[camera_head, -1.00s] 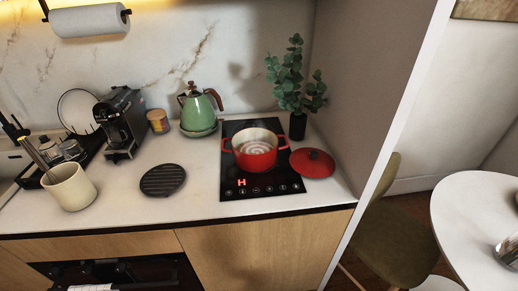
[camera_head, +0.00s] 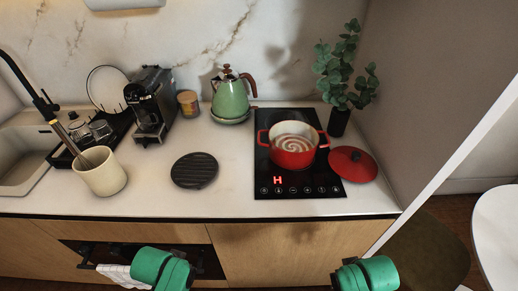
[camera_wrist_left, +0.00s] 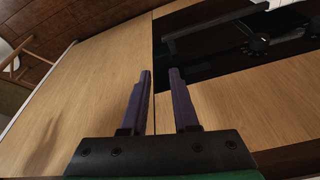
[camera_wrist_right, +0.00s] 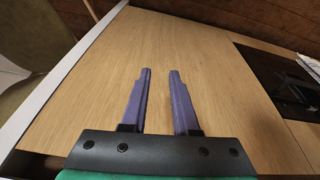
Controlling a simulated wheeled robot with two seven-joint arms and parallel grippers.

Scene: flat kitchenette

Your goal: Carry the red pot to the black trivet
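The red pot (camera_head: 293,158) stands upright on the black induction hob (camera_head: 300,186), with a handle on its left and right sides. It is open, with a pale swirl inside. The black round trivet (camera_head: 194,170) lies flat and empty on the counter, left of the hob. My left gripper (camera_wrist_left: 160,75) is open and empty in front of the cabinet and oven fronts, below the counter. My right gripper (camera_wrist_right: 160,75) is open and empty in front of the wooden cabinet. In the head view only my green arm parts show at the bottom edge.
A red lid (camera_head: 352,163) lies right of the pot, by a potted plant (camera_head: 340,75). A green kettle (camera_head: 231,98), a coffee machine (camera_head: 152,105) and a utensil crock (camera_head: 101,172) stand left. The counter between trivet and hob is clear.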

